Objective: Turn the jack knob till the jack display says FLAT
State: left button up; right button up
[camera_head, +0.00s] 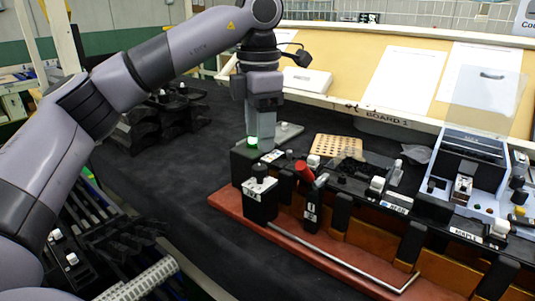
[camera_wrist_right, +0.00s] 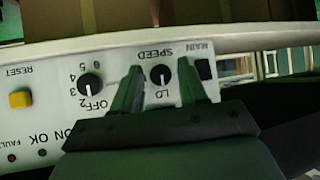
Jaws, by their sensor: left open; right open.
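My left gripper (camera_head: 262,140) points straight down over a black unit with a green light (camera_head: 251,141) at the back of the red-brown base. Its fingers hide part of that unit. In front stands a black box (camera_head: 260,205) with a white label and a dark round knob (camera_head: 258,171) on top. I cannot tell for certain which is the jack knob, and no display reading FLAT is legible. My right gripper (camera_wrist_right: 160,68) is open and empty in the right wrist view, its fingers on either side of a SPEED knob (camera_wrist_right: 161,75) on a white panel; contact is unclear.
A perforated wooden block (camera_head: 338,147) is behind. The upside-down panel also carries a numbered dial (camera_wrist_right: 90,85) and yellow button (camera_wrist_right: 20,99). Dark cloth at left is partly clear.

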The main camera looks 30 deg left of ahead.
aim_at(260, 166)
pick_arm(q)
jog(key=f, duration=0.6)
jog(key=shift+s, duration=0.2)
jog(key=c, duration=1.1)
